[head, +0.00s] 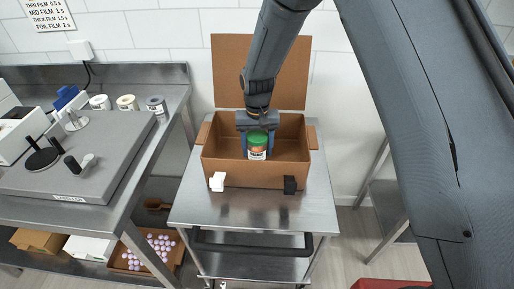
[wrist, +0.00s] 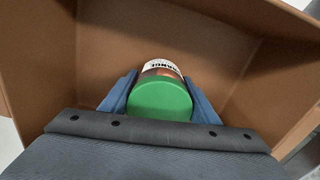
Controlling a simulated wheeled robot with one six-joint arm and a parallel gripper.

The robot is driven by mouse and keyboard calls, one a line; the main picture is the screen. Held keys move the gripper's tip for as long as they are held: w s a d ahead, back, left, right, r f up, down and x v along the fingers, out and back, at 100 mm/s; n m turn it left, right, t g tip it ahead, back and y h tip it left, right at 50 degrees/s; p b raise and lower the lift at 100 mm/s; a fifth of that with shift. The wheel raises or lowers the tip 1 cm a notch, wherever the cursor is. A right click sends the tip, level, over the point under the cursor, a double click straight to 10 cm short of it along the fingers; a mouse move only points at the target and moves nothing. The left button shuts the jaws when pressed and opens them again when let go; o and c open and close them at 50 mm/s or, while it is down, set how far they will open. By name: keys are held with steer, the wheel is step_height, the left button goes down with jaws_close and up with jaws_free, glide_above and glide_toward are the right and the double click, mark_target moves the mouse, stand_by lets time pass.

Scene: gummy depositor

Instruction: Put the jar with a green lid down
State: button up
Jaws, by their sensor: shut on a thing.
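The jar with a green lid (head: 257,147) is upright inside the open cardboard box (head: 240,174), near its middle. Its label is white and orange. In the wrist view the green lid (wrist: 162,99) faces me, and part of the label reads "RANGE". My gripper (head: 257,143) is shut on the jar, with a blue finger on each side of it; the fingers also show in the wrist view (wrist: 160,97). I cannot tell whether the jar's base touches the box floor. Apart from the jar, the visible box floor is bare.
The box stands on a steel cart (head: 190,210), its lid flap (head: 230,75) raised behind. A white clip (head: 217,182) and a black clip (head: 290,185) sit on its front wall. A steel bench (head: 130,165) with a machine and several rolls is at left.

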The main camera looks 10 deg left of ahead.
steer(key=shift+f, duration=0.25)
steer(key=shift+f, duration=0.2)
steer(key=o, duration=1.5)
steer(key=shift+r, duration=0.1)
step_height(320, 180, up, 12)
steer(key=b, duration=0.3)
steer(key=shift+r, duration=0.1)
steer(key=s+d+m, duration=0.1)
steer(key=s+d, duration=0.2)
steer(key=d, duration=0.5)
steer(key=s+d, duration=0.3)
steer(key=d, duration=0.4)
steer(key=shift+m+t, duration=0.5)
steer(key=shift+m, duration=0.1)
steer(key=s+d, duration=0.8)
steer(key=s, duration=0.1)
steer(key=s+d, duration=0.4)
steer(key=shift+s+f, duration=0.25)
steer(key=shift+s, duration=0.1)
